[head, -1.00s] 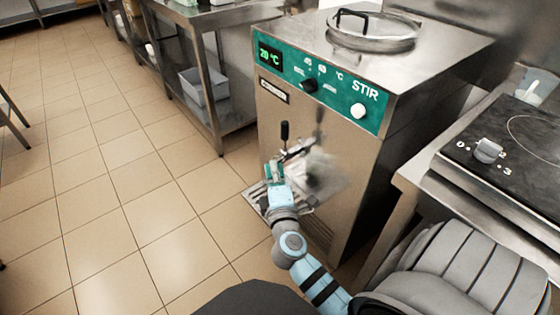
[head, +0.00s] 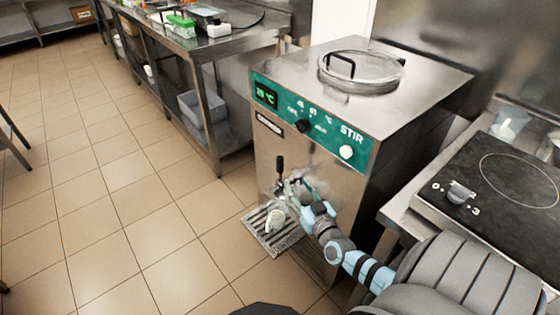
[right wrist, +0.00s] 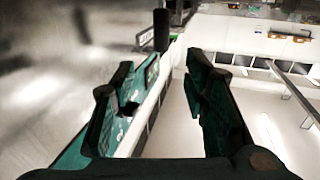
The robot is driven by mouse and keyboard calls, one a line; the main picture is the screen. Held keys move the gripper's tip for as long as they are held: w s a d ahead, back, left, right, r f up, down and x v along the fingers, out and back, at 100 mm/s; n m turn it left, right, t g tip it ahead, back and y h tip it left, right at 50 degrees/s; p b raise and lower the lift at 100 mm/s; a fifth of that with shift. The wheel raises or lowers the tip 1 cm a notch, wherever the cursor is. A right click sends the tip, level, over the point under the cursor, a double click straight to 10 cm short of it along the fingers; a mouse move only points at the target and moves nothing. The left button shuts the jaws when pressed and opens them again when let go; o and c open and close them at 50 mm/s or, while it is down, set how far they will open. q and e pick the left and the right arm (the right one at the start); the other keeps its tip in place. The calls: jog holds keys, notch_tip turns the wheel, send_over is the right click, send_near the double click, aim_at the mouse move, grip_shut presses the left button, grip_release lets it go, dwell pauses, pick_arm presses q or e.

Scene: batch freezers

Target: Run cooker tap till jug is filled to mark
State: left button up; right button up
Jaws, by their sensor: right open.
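The cooker (head: 325,180) is a steel box with a green panel marked STIR and a lit temperature display. Its tap (head: 280,164) has a black upright lever above the drip tray (head: 256,231). A small pale object, likely the jug (head: 275,218), stands on the tray under the tap; its mark and level cannot be made out. My right gripper (head: 306,190) is open, just right of the tap at the cooker's front. In the right wrist view, the black lever (right wrist: 161,30) shows beyond the parted, empty fingers (right wrist: 160,90). My left gripper is out of view.
A hob (head: 490,180) with a knob stands on the counter at right. A steel table (head: 215,45) holding containers is at back left, with a grey bin (head: 203,108) on its lower shelf.

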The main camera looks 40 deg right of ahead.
aim_at(282, 165)
jog(key=b+x, duration=0.2)
jog(key=x, duration=0.2)
jog(key=b+x, duration=0.2)
jog(key=x, duration=0.2)
jog(key=b+x, duration=0.2)
jog(key=x, duration=0.2)
jog(key=shift+w+a+f, duration=0.1)
jog(key=shift+w+f, duration=0.1)
jog(key=shift+f, duration=0.1)
jog(key=shift+w+r+b, duration=0.1)
jog(key=shift+w+b, duration=0.2)
jog(key=shift+b, duration=0.05)
jog(key=shift+w+r, duration=0.15)
jog(key=shift+r, duration=0.05)
grip_shut()
